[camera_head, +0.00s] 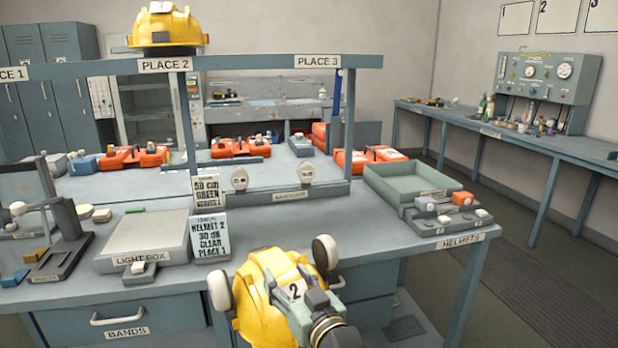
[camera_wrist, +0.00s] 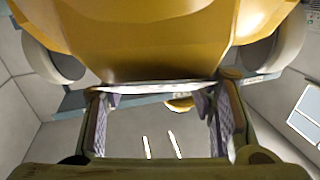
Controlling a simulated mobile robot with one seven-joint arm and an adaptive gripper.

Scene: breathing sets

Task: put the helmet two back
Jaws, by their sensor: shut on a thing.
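The yellow helmet marked 2 (camera_head: 252,279), with pale ear cups at its sides, is in front of the bench in the head view. My gripper (camera_head: 298,292) is shut on the helmet, and the arm comes from the lower right. In the wrist view the helmet (camera_wrist: 160,35) fills the top of the picture beyond the jaws (camera_wrist: 155,95). The overhead shelf (camera_head: 245,64) carries labels PLACE 1 (camera_head: 10,74), PLACE 2 (camera_head: 165,65) and PLACE 3 (camera_head: 317,61). Another yellow helmet (camera_head: 168,24) sits on the shelf above PLACE 2. The shelf above PLACE 3 is bare.
A card (camera_head: 210,236) beside the light box (camera_head: 145,242) reads HELMET 2, with PLACE 1 apparently at its bottom. Another card (camera_head: 207,190) stands behind it. A green tray (camera_head: 412,188) is at the bench's right. Shelf posts (camera_head: 349,125) rise from the bench. Floor right of the bench is clear.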

